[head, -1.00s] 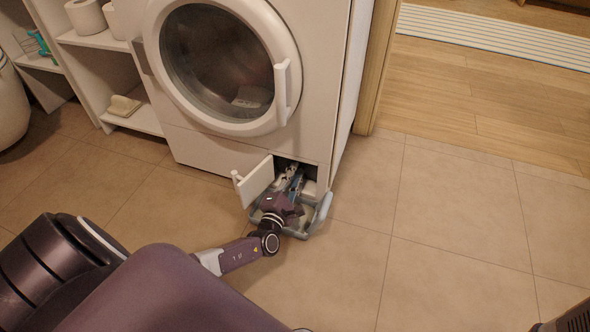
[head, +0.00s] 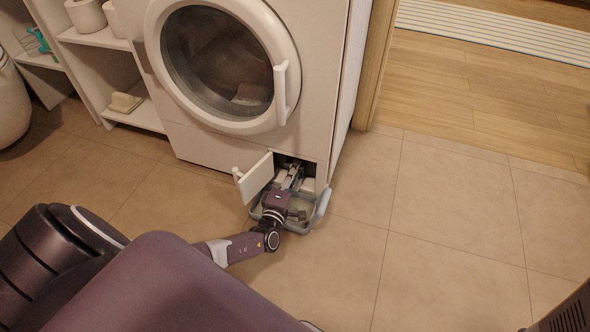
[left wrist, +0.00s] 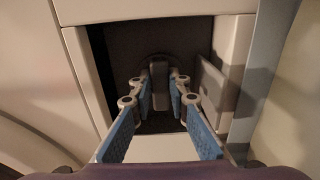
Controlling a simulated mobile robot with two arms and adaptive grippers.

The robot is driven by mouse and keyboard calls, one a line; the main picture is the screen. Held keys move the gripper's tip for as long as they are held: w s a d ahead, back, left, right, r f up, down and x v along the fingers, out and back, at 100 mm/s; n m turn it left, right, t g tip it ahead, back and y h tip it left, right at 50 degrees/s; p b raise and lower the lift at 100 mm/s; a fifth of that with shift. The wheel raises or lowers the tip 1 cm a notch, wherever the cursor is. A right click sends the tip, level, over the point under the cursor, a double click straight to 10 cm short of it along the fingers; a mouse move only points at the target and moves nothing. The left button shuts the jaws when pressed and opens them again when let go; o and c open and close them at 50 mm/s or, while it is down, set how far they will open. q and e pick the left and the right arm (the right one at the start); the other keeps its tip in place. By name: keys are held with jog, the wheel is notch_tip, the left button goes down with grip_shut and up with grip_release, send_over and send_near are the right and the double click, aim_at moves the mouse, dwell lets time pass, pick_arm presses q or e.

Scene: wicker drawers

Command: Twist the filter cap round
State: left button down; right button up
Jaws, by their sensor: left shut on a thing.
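The filter cap (left wrist: 158,78) is a dark round knob with an upright grey grip bar, set deep in the square opening at the base of the washing machine (head: 228,138). It shows in the left wrist view; in the head view my gripper hides it. My left gripper (head: 294,176) reaches into the opening. In the left wrist view its blue-padded fingers (left wrist: 159,88) stand on both sides of the grip bar, shut on it. The bar looks about upright. My right gripper does not show.
The white flap (head: 257,176) of the opening hangs open on its left side. A grey-rimmed tray (head: 320,208) lies on the floor under my left gripper. A white shelf (head: 140,116) stands to the left. The tiled floor on the right is clear.

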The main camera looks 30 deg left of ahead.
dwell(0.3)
pick_arm(q)
jog(key=c, duration=1.8)
grip_release()
jog(key=shift+c, duration=0.2)
jog(key=v, duration=1.2)
jog(key=shift+f, duration=0.1)
